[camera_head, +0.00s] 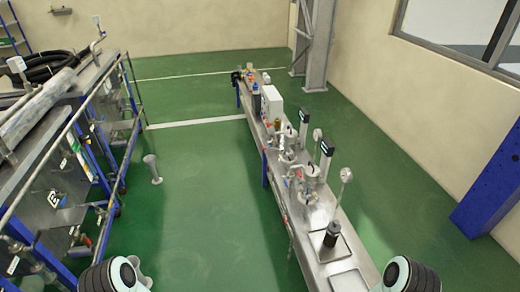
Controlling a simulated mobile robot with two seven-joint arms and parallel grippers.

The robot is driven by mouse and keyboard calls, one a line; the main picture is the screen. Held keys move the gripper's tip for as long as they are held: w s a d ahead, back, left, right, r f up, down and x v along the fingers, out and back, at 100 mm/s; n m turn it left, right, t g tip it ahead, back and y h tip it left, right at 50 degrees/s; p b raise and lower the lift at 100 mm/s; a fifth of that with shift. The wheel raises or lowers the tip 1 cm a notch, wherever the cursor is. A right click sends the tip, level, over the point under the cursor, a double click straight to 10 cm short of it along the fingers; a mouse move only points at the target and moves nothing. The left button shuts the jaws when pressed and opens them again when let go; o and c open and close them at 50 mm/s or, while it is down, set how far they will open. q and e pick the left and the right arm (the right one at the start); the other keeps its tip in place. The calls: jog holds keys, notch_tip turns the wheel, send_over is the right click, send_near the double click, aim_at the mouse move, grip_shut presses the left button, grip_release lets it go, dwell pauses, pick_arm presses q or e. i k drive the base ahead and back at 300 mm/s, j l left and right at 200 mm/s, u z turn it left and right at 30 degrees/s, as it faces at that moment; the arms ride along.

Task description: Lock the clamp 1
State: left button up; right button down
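I cannot pick out clamp 1 at this size. A long steel bench (305,262) runs from the front middle to the back. Small steel vessels (311,174) with pipework and fittings stand along its middle; any clamp among them is too small to tell. Two black-faced displays on posts, a nearer one (326,155) and a farther one (304,124), stand along its right side. Only rounded parts of my two arms show at the bottom edge, left and right. Neither gripper is in view.
A steel rig (50,165) with blue frames and pipes fills the left. A grey stand (152,168) is on the green floor (200,205) between rig and bench. A black cylinder (331,236) stands near the bench's front. A blue column (490,185) is at right.

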aim_at(269, 147)
jog(key=i+j, duration=0.3)
jog(key=i, duration=0.35)
jog(key=i+j+z, duration=0.15)
jog(key=i+j, duration=0.15)
jog(key=i, duration=0.35)
jog(key=i+j, duration=0.4)
jog(key=i, duration=0.25)
jog(key=i+j+z, duration=0.1)
jog(key=i+j, duration=0.25)
jog(key=i, duration=0.25)
jog(key=i+j+z, duration=0.1)
jog(key=i+j, duration=0.35)
jog(key=i, duration=0.2)
